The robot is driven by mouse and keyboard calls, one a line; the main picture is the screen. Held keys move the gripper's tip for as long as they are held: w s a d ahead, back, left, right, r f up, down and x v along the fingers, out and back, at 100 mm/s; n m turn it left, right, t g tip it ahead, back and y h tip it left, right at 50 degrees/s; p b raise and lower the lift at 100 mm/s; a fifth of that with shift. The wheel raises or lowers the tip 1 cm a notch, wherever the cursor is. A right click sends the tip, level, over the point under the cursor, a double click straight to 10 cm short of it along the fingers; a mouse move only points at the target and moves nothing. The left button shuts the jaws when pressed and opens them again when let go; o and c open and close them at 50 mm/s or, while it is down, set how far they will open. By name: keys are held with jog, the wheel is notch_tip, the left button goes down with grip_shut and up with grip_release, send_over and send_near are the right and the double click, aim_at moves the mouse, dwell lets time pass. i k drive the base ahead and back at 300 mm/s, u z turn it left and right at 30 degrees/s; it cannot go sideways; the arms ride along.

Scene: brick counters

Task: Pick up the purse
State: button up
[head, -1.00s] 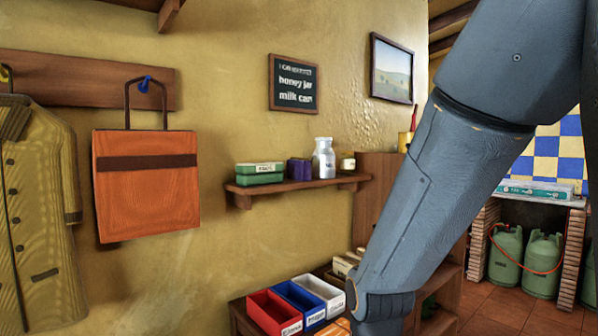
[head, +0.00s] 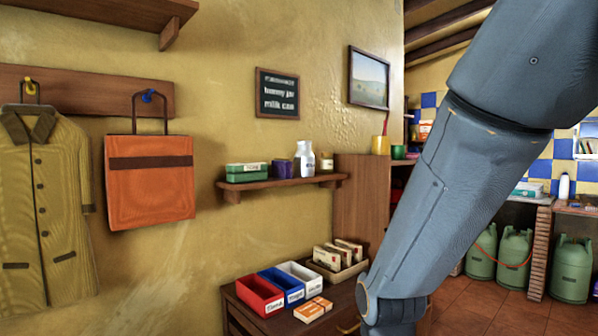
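An orange bag (head: 150,190) with a dark brown band and dark handles hangs from a blue hook on a wooden wall rail at the left. A small dark purple object (head: 283,168) sits on the wall shelf, between a green box and white bottles. I cannot tell whether this purple object or the orange bag is the purse. My arm crosses the right side of the head view. My gripper is outside the frame, so its state is hidden.
A coat (head: 45,215) hangs left of the bag. The shelf (head: 240,184) holds several small items. Below it, a wooden cabinet (head: 232,292) bears red, blue and white bins and a box of cartons. Tiled floor (head: 480,305) and green gas bottles (head: 515,250) lie at the right.

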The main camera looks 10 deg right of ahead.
aim_at(282, 169)
jog(key=z, duration=1.55)
jog(key=i, duration=2.55)
jog(key=u, duration=1.3)
